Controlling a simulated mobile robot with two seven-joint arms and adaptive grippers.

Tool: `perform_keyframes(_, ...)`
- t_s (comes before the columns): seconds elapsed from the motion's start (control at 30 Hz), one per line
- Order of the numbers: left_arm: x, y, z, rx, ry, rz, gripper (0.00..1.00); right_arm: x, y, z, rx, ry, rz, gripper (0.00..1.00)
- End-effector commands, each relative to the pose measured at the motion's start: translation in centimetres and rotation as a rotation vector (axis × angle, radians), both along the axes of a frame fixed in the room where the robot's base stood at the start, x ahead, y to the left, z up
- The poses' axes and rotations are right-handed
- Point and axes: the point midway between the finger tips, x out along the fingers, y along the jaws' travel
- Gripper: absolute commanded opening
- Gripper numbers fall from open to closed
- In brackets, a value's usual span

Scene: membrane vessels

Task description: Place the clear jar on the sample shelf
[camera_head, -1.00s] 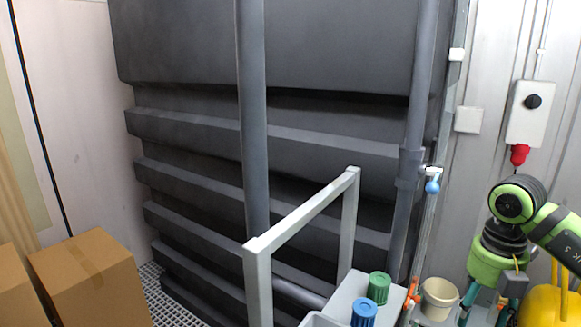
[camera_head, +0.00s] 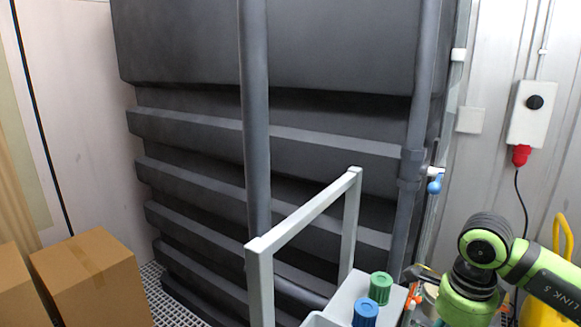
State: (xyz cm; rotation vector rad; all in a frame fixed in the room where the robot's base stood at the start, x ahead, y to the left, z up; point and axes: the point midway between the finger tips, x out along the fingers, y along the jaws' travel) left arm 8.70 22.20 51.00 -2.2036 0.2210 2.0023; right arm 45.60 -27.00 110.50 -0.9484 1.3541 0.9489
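I cannot pick out a clear jar or a sample shelf for certain. My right arm comes in from the right, and its gripper (camera_head: 422,273) is low at the right, partly hidden by my own wrist. It is over or in front of a beige bucket (camera_head: 430,294), which it partly covers. I cannot tell whether the gripper is open or shut, or whether it touches anything. My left gripper is not in view.
A green cap (camera_head: 380,288) and a blue cap (camera_head: 365,313) stand on a grey surface beside a grey rail frame (camera_head: 305,212). A large dark ribbed tank (camera_head: 330,50) fills the back. Cardboard boxes (camera_head: 88,278) are lower left. A yellow object (camera_head: 563,240) is at right.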

Motion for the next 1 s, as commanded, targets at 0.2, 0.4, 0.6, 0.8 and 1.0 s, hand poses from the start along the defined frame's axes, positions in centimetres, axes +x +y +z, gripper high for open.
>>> perform_keyframes(0.2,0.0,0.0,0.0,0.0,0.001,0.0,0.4,-1.5,1.8,-1.3,0.0,0.001,0.559,0.23)
perform_keyframes(0.4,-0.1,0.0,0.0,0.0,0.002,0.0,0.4,-3.0,3.4,-2.5,0.0,0.001,1.077,0.23)
perform_keyframes(0.6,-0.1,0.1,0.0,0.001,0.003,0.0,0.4,-4.5,4.8,-3.4,-0.001,0.0,1.543,0.23)
perform_keyframes(0.8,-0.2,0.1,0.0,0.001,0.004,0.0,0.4,-5.6,5.9,-4.0,0.002,-0.001,1.865,0.23)
perform_keyframes(1.0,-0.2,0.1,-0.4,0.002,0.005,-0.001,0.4,-5.6,9.2,-4.2,0.0,-0.002,1.929,0.23)
